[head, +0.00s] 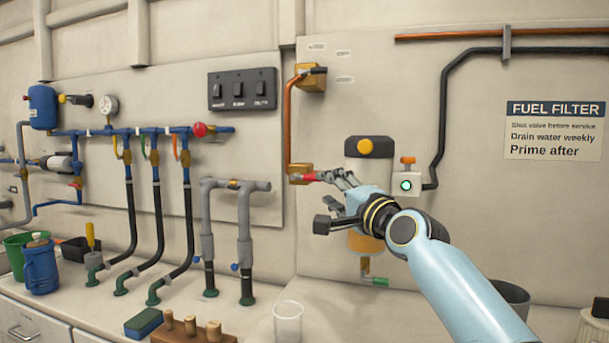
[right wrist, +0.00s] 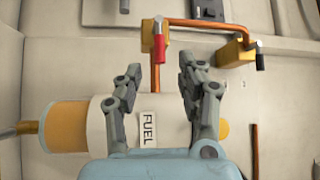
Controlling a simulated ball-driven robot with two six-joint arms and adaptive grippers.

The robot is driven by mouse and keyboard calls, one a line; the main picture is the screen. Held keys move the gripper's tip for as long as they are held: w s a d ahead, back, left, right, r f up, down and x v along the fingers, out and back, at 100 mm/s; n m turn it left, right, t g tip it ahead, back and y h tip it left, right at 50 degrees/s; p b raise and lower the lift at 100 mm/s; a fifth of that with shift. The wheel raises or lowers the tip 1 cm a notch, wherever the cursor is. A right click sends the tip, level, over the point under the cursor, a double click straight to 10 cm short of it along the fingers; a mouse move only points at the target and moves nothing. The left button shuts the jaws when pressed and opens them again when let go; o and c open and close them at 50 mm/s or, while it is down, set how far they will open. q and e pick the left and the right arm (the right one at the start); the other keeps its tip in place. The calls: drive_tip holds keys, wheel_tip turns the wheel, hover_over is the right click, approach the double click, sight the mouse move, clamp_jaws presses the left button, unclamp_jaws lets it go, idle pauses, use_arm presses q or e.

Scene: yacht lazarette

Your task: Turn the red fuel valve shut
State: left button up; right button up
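The red valve handle (head: 312,176) sits on the lower brass block (head: 299,170) at the bottom of a copper pipe, and sticks out to the right in the head view. My left gripper is out of view.
The fuel filter (right wrist: 110,125) stands right behind my gripper. An upper brass block (head: 310,77) has a dark handle. A white box (head: 407,184) with a lit button is close to my wrist. A red knob (head: 199,130) sits on the blue pipes to the left.

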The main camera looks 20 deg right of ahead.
sight(313, 179)
drive_tip(key=b+x, duration=0.1)
drive_tip(key=x, duration=0.8)
clamp_jaws()
